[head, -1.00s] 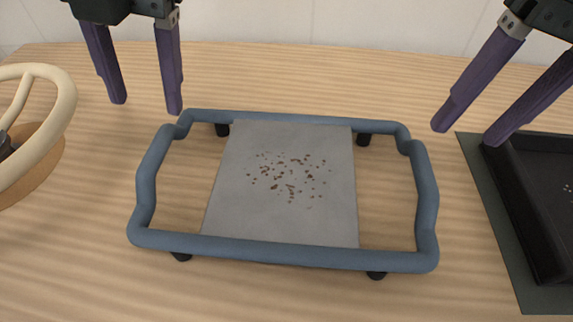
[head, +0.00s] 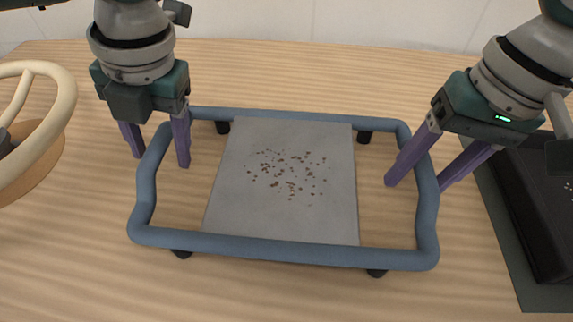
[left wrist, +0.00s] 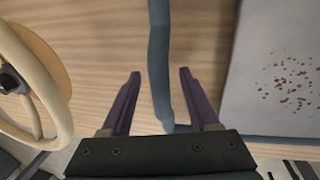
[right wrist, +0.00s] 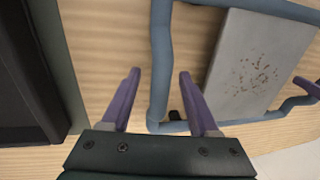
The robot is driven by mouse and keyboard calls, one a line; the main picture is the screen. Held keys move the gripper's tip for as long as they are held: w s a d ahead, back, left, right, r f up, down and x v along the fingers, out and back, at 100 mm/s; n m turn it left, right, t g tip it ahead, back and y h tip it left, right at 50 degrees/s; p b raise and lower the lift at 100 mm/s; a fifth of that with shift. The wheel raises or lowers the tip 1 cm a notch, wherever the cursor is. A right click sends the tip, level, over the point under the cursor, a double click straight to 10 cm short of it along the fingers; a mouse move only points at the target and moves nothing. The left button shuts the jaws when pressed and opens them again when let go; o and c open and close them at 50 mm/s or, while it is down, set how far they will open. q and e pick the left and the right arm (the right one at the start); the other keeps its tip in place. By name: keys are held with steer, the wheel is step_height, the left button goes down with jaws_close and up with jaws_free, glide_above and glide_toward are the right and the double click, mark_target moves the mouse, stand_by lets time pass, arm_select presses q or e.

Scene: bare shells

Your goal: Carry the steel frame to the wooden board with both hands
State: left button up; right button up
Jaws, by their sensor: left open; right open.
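The steel frame (head: 285,251) is a blue-grey tubular loop on short black feet, standing on the table. My left gripper (head: 158,162) is open at the frame's left side, with its fingers on either side of the left bar; the left wrist view shows the bar (left wrist: 159,60) between the fingers. My right gripper (head: 417,186) is open around the right bar in the same way, and the right wrist view shows that bar (right wrist: 160,60) between the fingers. A brown wood-coloured disc (head: 42,180) shows under a cream ring at the left; I cannot tell whether it is the wooden board.
A grey sheet (head: 280,210) with brown specks lies inside the frame. The cream ring (head: 66,100) stands left of the frame. A black tray (head: 530,225) on a dark green mat (head: 513,265) is close on the right. Bare table (head: 90,280) shows in front.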

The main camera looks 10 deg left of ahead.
arm_select(q)
jaws_close()
arm_select(e)
jaws_close()
arm_select(q)
steer(key=shift+r, duration=0.1)
arm_select(e)
steer(key=shift+r, duration=0.1)
stand_by(0.8)
